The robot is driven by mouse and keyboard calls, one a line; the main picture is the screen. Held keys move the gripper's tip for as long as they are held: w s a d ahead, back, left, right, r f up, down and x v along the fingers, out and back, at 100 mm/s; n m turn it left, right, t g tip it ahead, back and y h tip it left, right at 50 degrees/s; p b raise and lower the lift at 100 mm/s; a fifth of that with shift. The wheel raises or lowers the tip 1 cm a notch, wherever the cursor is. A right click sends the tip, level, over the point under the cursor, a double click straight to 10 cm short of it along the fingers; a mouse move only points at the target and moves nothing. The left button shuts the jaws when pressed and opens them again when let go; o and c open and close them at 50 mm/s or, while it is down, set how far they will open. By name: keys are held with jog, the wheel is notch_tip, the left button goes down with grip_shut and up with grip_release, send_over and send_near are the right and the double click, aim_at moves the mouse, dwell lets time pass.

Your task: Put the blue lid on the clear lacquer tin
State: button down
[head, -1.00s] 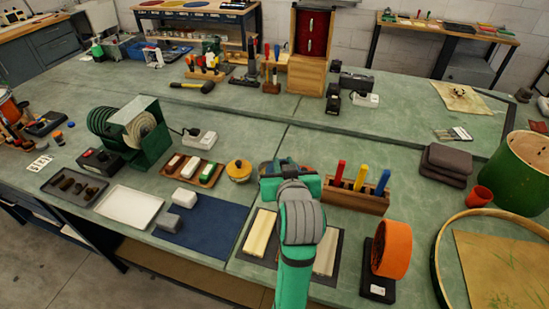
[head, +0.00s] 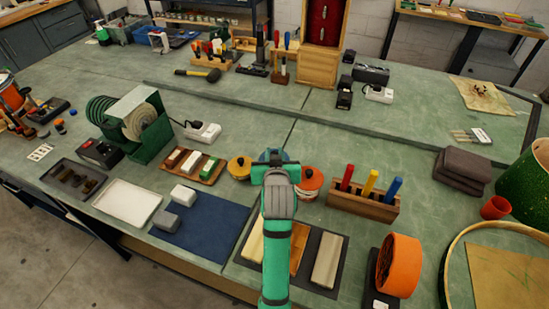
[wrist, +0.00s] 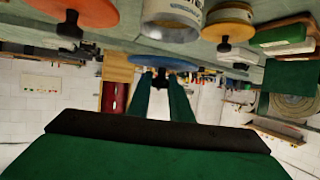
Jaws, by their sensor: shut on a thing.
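My gripper (head: 275,168) is shut on the knob of the blue lid (wrist: 163,62); both fingers (wrist: 162,82) show in the wrist view, which looks upside down. In the head view, the blue lid (head: 271,155) shows just past my wrist. The clear lacquer tin appears to be the open silver tin (wrist: 172,22) in the wrist view, between a tin with a yellow-orange lid and one with a red-orange lid. The blue lid is apart from it, with a visible gap. In the head view my gripper and the lid hide this tin.
The yellow-lidded tin (head: 239,168) and orange-lidded tin (head: 310,180) stand close on either side. A wooden block with colored handles (head: 365,202) is to the right, and a wooden tray of small blocks (head: 193,165) to the left.

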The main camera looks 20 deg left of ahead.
jog(key=shift+w+a+f, duration=0.1)
jog(key=shift+a+f, duration=0.1)
jog(key=shift+f, duration=0.1)
jog(key=f, duration=0.3)
jog(key=shift+w+f, duration=0.1)
jog(key=shift+w, duration=0.2)
jog(key=shift+f, duration=0.15)
jog(key=shift+a, duration=0.1)
jog(key=shift+f, duration=0.1)
jog(key=c, duration=1.6)
grip_release()
jog(key=shift+s+a, duration=0.1)
jog(key=shift+a, duration=0.05)
